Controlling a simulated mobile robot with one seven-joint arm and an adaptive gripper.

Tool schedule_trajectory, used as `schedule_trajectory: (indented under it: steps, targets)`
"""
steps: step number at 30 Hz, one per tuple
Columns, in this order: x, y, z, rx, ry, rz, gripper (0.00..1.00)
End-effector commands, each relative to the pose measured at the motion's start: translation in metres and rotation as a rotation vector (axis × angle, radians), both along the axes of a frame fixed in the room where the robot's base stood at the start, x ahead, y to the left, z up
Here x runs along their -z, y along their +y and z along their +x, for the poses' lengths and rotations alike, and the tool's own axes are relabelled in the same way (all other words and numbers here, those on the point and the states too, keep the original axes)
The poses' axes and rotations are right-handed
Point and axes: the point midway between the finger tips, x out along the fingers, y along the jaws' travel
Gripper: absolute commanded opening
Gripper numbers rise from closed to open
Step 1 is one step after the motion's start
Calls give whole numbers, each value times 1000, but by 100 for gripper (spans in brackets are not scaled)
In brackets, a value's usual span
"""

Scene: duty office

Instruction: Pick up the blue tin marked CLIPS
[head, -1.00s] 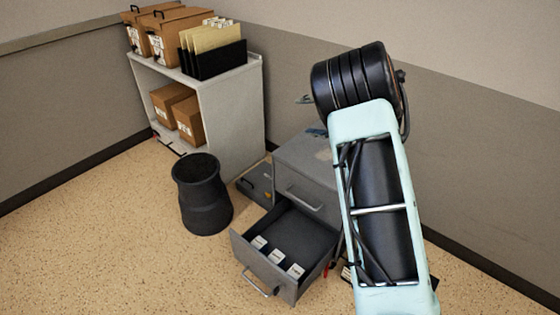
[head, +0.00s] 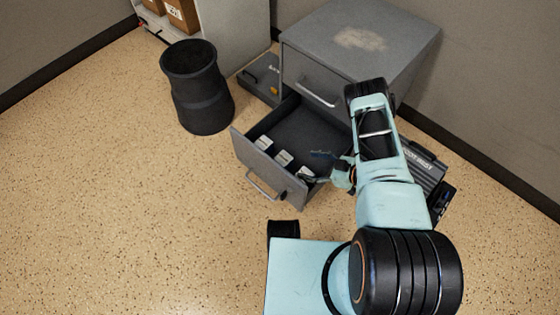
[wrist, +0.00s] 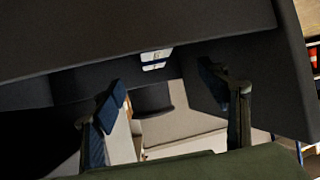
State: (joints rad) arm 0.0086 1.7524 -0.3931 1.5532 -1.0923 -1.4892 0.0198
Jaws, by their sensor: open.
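I cannot make out a blue tin or the word CLIPS in either view. The open lower drawer (head: 243,150) of the grey cabinet holds three small items with white labels: one at the left (head: 263,143), one in the middle (head: 284,157) and one at the right (head: 305,173). Their writing is too small to read. My gripper (head: 317,166) reaches over the drawer's right side, close to the right item. In the wrist view my gripper (wrist: 162,95) is open, its blue-padded fingers apart. A small white label (wrist: 155,58) shows beyond the fingers, against a dark wall.
The grey cabinet (head: 375,25) stands behind the open drawer. A black bin (head: 197,87) stands left of it, with a flat grey case (head: 262,78) between. A dark case (head: 424,165) lies to the right, behind my arm. The floor at left is clear.

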Motion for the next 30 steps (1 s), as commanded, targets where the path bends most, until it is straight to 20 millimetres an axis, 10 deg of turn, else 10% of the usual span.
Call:
schedule_trajectory:
  steps: [30]
  targets:
    - [54,83,47,15,7,8,68]
